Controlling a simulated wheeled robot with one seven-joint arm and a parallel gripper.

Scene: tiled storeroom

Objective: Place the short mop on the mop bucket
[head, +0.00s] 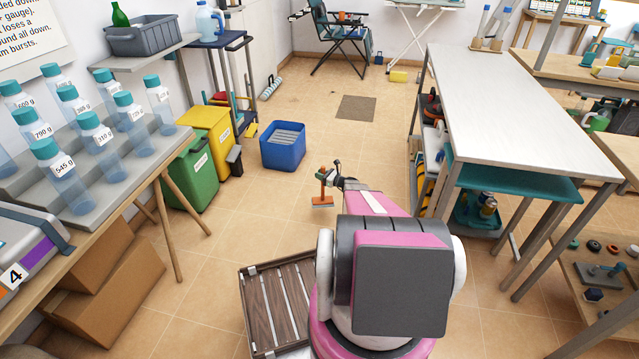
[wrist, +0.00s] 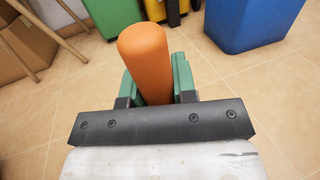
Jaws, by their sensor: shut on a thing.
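The short mop (head: 322,188) has an orange handle and a flat head at its lower end. It hangs roughly upright above the floor near the middle of the head view. My gripper (head: 331,175) is shut on its handle. In the wrist view the thick orange handle (wrist: 146,55) stands between the green finger pads of my gripper (wrist: 157,82); the mop's lower end is hidden there. The blue mop bucket (head: 283,158), with a pale slatted top, stands on the floor left of and beyond the mop. Its blue side (wrist: 250,22) shows at the upper right in the wrist view.
A green bin (head: 196,176) and a yellow bin (head: 208,135) stand left of the bucket. A bottle table (head: 110,200) is at the left. A long white-topped table (head: 500,95) stands at the right. A grey floor mat (head: 356,108) lies beyond. Tiled floor between is clear.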

